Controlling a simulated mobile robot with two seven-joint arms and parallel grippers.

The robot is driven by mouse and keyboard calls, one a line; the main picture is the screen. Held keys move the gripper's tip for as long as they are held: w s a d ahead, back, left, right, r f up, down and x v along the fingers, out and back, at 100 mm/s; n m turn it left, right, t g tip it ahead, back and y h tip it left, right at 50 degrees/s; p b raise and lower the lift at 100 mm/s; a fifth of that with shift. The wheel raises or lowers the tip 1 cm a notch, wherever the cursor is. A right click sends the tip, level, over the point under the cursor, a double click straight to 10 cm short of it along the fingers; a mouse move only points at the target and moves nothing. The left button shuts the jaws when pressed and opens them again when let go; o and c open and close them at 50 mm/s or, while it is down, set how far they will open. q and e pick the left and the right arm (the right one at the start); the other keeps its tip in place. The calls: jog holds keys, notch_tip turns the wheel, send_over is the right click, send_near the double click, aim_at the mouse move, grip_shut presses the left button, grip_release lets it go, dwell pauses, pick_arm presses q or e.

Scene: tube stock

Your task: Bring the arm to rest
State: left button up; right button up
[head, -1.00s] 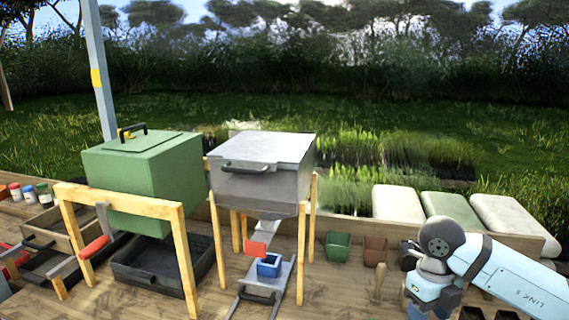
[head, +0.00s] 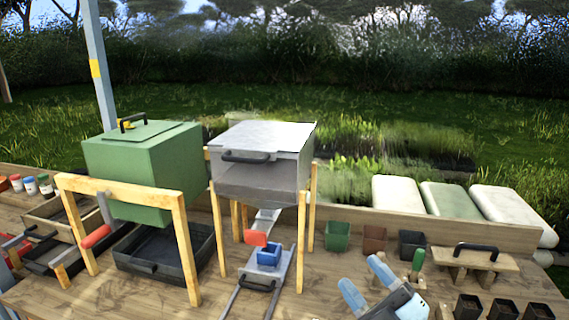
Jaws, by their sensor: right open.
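My right gripper (head: 366,280) shows at the bottom of the head view, right of the middle. Its two light blue fingers point up and to the left, apart, with nothing seen between them. It is in front of the small pots on the wooden bench (head: 330,275). Most of my right arm is below the picture edge. My left gripper is not in view.
A green bin (head: 145,175) and a grey hopper (head: 260,175) stand on wooden legs. A blue box (head: 269,255) sits beneath the hopper. Pots, including a green one (head: 337,235), line the back. A handled wooden board (head: 475,258) and black pots (head: 468,307) are at right.

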jog(key=s+d+f+m+g+h, duration=0.2)
jog(key=d+f+m+h, duration=0.4)
jog(key=f+m+h, duration=0.15)
jog(key=s+d+f+m+g+h, duration=0.25)
jog(key=d+f+m+h, duration=0.25)
jog(key=f+m+h, duration=0.25)
jog(key=s+d+f+m+g, duration=0.1)
jog(key=s+f+g, duration=0.45)
jog(key=s, duration=0.35)
jog(key=s+d+f+m+g, duration=0.1)
jog(key=s+d+f+g, duration=0.1)
jog(key=s+f+g, duration=0.5)
jog(key=w+a+f+t+y+b, duration=0.1)
jog(key=w+a+f+t+b, duration=0.2)
jog(key=f, duration=0.4)
jog(key=a+f+t+y+b, duration=0.2)
jog(key=f+t+b, duration=0.15)
jog(key=f, duration=0.35)
jog(key=w+a+f+t+y+b, duration=0.1)
jog(key=w+a+f+t+b, duration=0.2)
jog(key=f, duration=0.5)
notch_tip(320, 180, up, 13)
jog(key=s+d+n+p, duration=0.1)
jog(key=p, duration=1.1)
jog(key=shift+s+p, duration=0.35)
jog(key=shift+p, duration=0.05)
